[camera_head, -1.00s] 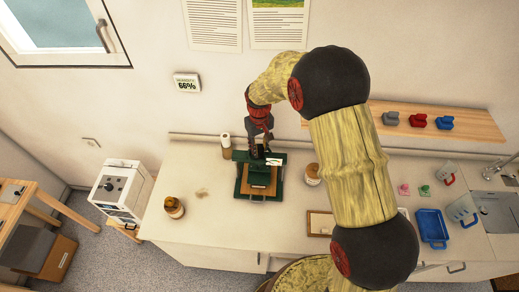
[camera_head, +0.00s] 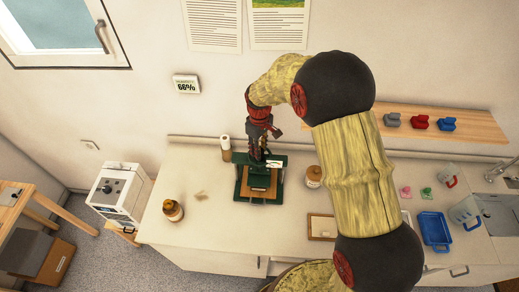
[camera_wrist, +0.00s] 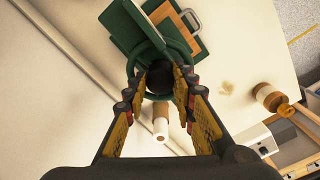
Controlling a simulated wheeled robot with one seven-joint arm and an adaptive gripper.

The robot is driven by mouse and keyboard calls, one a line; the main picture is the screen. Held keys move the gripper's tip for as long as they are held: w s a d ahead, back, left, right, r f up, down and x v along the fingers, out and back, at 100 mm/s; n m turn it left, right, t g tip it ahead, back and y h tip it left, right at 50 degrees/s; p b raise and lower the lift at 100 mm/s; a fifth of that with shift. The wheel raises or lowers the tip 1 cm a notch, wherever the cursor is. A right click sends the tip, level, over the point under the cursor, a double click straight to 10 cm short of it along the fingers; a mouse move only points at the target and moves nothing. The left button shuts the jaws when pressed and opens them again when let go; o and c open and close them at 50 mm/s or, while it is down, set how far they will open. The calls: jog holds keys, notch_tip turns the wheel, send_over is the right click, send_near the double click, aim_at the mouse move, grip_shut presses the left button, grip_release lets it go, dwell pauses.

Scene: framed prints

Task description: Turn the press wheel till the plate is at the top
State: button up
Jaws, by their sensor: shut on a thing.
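The green press (camera_head: 280,166) stands on the counter near the wall, and its frame also shows in the wrist view (camera_wrist: 124,28). The press wheel (camera_wrist: 131,68) is a green ring with a dark middle (camera_wrist: 160,80). My gripper (camera_head: 258,156) reaches down onto the top of the press. In the wrist view my gripper (camera_wrist: 163,78) has its fingers on both sides of the dark middle and is shut on the wheel there. A brown board (camera_head: 259,181) lies low in the press. The plate's height is hard to tell, as the press top and my gripper cover it.
A white paper roll (camera_head: 225,148) stands close behind the press at left. A brown jar (camera_head: 173,210) is at front left, another jar (camera_head: 313,175) at right. A wooden frame (camera_head: 322,227) lies at front right. The counter left of the press is mostly clear.

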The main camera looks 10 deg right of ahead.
jog(key=o, duration=0.9)
jog(key=shift+r, duration=0.1)
notch_tip(320, 180, up, 12)
jog(key=shift+f, duration=0.1)
dwell(0.5)
